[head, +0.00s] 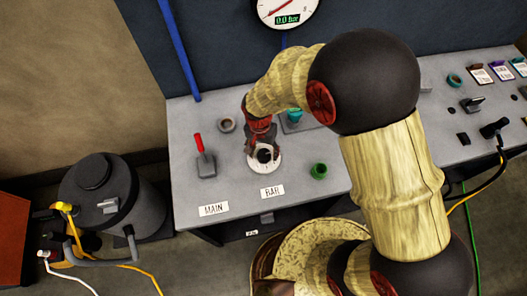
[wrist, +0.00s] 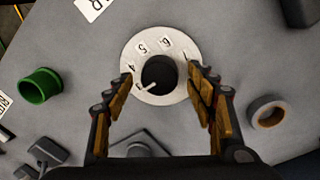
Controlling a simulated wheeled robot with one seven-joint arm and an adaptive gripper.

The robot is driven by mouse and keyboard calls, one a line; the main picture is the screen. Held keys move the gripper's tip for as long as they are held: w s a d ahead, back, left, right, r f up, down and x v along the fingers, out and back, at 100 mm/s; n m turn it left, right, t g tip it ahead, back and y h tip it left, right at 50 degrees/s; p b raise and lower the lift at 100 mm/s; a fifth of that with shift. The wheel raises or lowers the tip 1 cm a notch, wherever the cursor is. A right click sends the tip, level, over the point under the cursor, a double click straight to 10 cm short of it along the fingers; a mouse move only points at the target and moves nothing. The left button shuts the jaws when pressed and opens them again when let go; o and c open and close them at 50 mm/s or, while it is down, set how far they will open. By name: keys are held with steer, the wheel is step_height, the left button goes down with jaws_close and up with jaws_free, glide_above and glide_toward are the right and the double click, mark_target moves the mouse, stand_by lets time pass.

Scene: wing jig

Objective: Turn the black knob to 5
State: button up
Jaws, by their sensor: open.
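The black knob (wrist: 159,74) sits in the middle of a white round dial (wrist: 150,43) on the grey panel. Its white pointer points to the lower left in the wrist view, below the 4. The 4, 5 and 6 on the dial are readable along its upper left and top; marks near the left finger are too small or covered to read. My gripper (wrist: 161,82) is open, with one finger on each side of the knob and a visible gap to it. In the head view my gripper (head: 262,149) is over the knob (head: 264,156), behind the BAR label.
A red-handled MAIN lever (head: 199,150) stands left of the dial. A green ring (head: 319,170) is to the right and a brown ring (head: 227,125) behind left. A gauge (head: 287,8) on the wall shows 0.0 bar. Switches and cables are at the panel's right.

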steer(key=shift+f, duration=0.2)
steer(key=shift+c, duration=0.7)
steer(key=c, duration=1)
